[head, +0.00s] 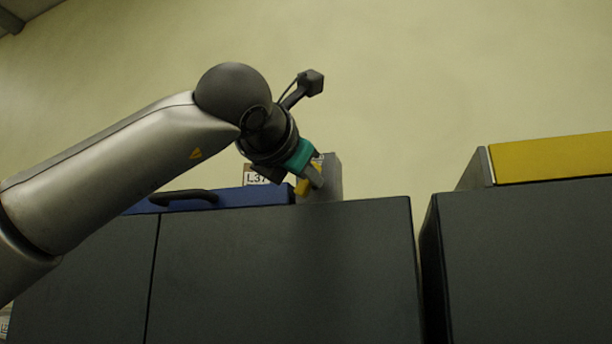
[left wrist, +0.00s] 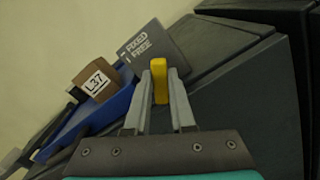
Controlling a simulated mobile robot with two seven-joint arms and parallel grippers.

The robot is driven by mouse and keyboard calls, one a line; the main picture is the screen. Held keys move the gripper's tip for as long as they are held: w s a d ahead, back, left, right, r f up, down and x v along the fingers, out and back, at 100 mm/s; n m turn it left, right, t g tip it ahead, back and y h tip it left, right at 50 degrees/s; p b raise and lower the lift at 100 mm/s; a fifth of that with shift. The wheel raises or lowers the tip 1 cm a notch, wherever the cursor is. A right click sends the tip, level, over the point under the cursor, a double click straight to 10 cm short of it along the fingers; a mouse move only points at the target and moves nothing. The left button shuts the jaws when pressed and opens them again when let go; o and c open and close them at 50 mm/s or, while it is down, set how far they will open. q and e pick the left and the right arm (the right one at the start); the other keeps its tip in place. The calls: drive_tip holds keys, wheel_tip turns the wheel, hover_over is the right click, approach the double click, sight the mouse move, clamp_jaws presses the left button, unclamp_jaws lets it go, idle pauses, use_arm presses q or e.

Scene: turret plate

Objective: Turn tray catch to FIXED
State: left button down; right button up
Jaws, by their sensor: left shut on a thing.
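The tray catch is a yellow handle (left wrist: 160,82) on a grey block (left wrist: 162,45) marked FIXED and FREE in the left wrist view. The block (head: 334,178) also stands on the dark cabinet top in the head view, with the yellow handle (head: 302,188) at its front. My left gripper (left wrist: 160,90) has its fingers on both sides of the handle and is shut on it. In the left wrist view the handle points roughly along the fingers; I cannot tell which word it lines up with. My right gripper is not in view.
A blue tray (head: 245,196) with a black handle (head: 184,198) lies left of the block. A brown box labelled L37 (left wrist: 95,86) sits on it. A dark cabinet (head: 285,270) stands below. Across a narrow gap, a second cabinet (head: 530,260) carries a yellow tray (head: 555,158).

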use_arm(q)
drive_tip(key=m, duration=0.5)
drive_tip(key=m+p, duration=0.1)
drive_tip(key=m, duration=0.5)
drive_tip(key=shift+d+f, duration=0.2)
drive_tip(key=shift+m, duration=0.4)
drive_tip(key=c, duration=0.8)
unclamp_jaws()
drive_tip(key=shift+o, duration=0.2)
drive_tip(key=shift+s+a, duration=0.1)
drive_tip(key=shift+s, duration=0.05)
drive_tip(key=b+v, duration=0.5)
drive_tip(key=v, duration=1)
